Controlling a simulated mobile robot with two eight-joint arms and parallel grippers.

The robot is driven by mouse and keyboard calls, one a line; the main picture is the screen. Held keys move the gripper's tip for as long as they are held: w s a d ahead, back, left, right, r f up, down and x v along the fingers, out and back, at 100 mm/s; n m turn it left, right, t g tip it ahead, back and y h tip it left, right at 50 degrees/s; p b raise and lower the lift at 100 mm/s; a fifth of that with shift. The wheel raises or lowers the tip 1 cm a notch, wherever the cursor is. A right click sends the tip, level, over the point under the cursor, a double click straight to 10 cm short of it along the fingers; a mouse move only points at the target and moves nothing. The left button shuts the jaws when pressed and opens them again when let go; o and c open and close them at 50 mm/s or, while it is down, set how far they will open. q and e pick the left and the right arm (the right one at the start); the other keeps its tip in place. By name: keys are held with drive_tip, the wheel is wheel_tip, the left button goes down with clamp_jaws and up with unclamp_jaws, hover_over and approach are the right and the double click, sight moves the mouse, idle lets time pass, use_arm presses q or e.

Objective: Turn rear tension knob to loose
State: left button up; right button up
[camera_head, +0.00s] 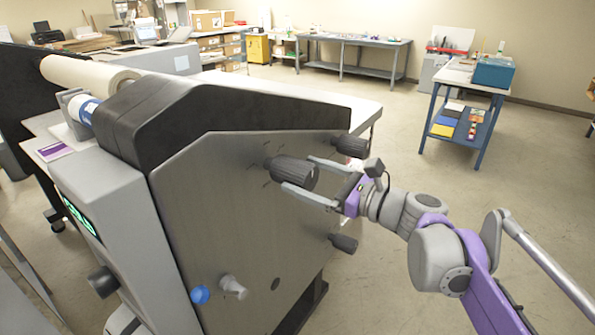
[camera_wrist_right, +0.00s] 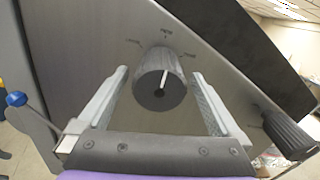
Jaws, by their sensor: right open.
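The laminator's grey side panel (camera_head: 215,220) carries several dark ribbed knobs. My right gripper (camera_head: 299,174) is open, with one finger on each side of a dark knob (camera_head: 290,172) high on the panel. In the right wrist view this knob (camera_wrist_right: 160,82) sits between the open fingers (camera_wrist_right: 160,80), with visible gaps on both sides. Its white pointer line points up and slightly right. Small marks, too small to read, surround it. A second dark knob (camera_head: 350,146) is further right; a knob also shows at lower right in the wrist view (camera_wrist_right: 288,132). No knob's name is readable. My left gripper is out of view.
Another dark knob (camera_head: 344,243) sticks out below my right gripper. A blue-legged table (camera_head: 465,82) stands back right. Open floor lies right of the machine.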

drive_tip(key=shift+x, duration=1.25)
drive_tip(key=c, duration=1.3)
